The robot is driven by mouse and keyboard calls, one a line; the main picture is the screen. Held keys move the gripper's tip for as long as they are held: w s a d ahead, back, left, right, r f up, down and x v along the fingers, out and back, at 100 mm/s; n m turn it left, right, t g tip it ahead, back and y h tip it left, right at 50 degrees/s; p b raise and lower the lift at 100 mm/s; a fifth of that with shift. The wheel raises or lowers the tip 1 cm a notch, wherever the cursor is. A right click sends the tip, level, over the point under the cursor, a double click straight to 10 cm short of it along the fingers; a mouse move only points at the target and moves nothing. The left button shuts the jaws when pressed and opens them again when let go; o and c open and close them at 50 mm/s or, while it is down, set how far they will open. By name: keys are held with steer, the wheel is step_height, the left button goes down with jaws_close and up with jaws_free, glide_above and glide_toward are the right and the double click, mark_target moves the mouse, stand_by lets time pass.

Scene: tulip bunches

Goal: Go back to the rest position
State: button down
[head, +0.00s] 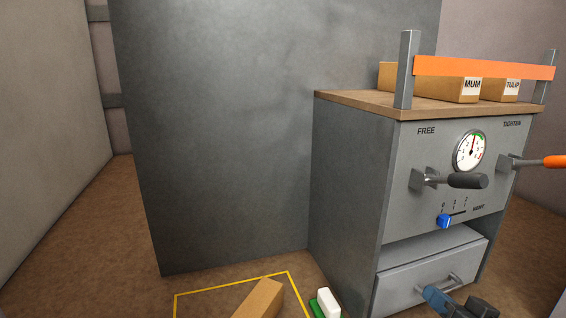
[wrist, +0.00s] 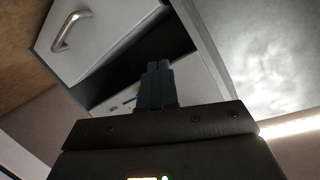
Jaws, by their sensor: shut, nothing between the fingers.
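My gripper (head: 432,296) shows at the lower right of the head view, in front of the grey cabinet's drawer (head: 405,292) and close to its handle in the picture. I cannot tell whether it touches the handle. In the wrist view my gripper (wrist: 158,72) points up the picture with its two blue-grey fingers together and nothing between them. The drawer front with its metal handle (wrist: 70,32) is at the upper left there, apart from the fingertips.
The grey cabinet (head: 345,190) has a dial (head: 469,150), levers with a dark grip (head: 468,181) and an orange grip (head: 555,162), and a blue slider knob (head: 443,221). An orange bar (head: 485,68) crosses its top. A carton (head: 262,298) lies in a yellow floor outline. Left floor is clear.

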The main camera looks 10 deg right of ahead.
steer(key=s+a+f+h, duration=0.1)
steer(key=s+a+f, duration=0.2)
steer(key=s+a, duration=0.45)
steer(key=s+a+f, duration=0.3)
steer(key=s+a, duration=0.2)
steer(key=s, duration=0.5)
steer(key=s+a+r+n, duration=0.1)
steer(key=s+r+n, duration=0.1)
steer(key=s, duration=0.3)
steer(key=s+a+r+n+y, duration=0.1)
steer(key=s+r+n, duration=0.1)
steer(key=s, duration=0.4)
steer(key=s+a+r+n+y+p, duration=0.1)
steer(key=s+r+n, duration=0.1)
steer(key=s, duration=0.3)
steer(key=shift+s+r, duration=0.4)
steer(key=shift+r, duration=0.45)
